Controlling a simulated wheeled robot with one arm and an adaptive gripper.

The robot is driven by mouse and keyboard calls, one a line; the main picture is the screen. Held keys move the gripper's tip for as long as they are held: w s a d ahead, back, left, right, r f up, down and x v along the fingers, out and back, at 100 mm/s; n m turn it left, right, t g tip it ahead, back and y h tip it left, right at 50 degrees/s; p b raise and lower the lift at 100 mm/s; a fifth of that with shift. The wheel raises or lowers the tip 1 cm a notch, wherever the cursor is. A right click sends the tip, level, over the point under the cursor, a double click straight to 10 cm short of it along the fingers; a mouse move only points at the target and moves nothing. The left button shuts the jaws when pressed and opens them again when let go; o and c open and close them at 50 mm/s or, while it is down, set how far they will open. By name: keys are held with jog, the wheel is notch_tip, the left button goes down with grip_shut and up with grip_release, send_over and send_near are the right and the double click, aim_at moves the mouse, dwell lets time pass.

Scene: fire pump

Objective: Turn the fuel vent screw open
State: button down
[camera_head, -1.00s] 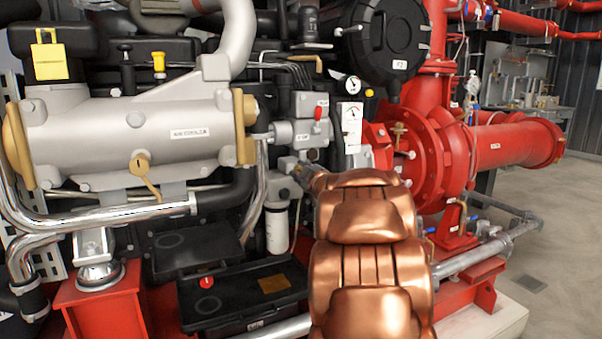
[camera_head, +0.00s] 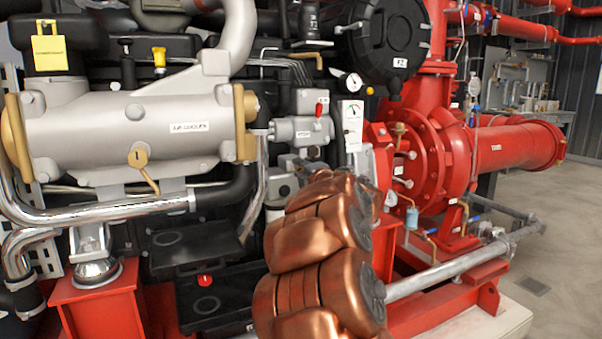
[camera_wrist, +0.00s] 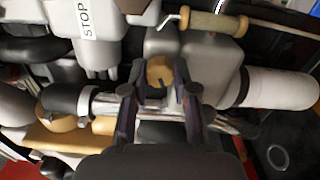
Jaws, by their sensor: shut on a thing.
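The fuel vent screw (camera_wrist: 160,70), a brass-coloured slotted round head, sits on a grey housing in the wrist view. My gripper (camera_wrist: 160,80) has one dark finger on each side of it and is shut on it. The fingers partly cover its sides. In the head view my copper-coloured arm hides both the screw and the fingers, in front of the grey fuel unit (camera_head: 285,182).
A grey housing labelled STOP (camera_wrist: 82,45), a brass-coloured handle (camera_wrist: 212,25) and a white cylinder (camera_wrist: 285,88) lie close around the fingers. Left is the large grey cooler (camera_head: 120,130); right is the red pump (camera_head: 440,155). Floor at far right is clear.

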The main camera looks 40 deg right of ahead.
jog(key=shift+f+n, duration=0.1)
jog(key=shift+n, duration=0.5)
jog(key=c, duration=0.9)
grip_release()
jog(key=shift+s, duration=0.1)
jog(key=v, duration=1.2)
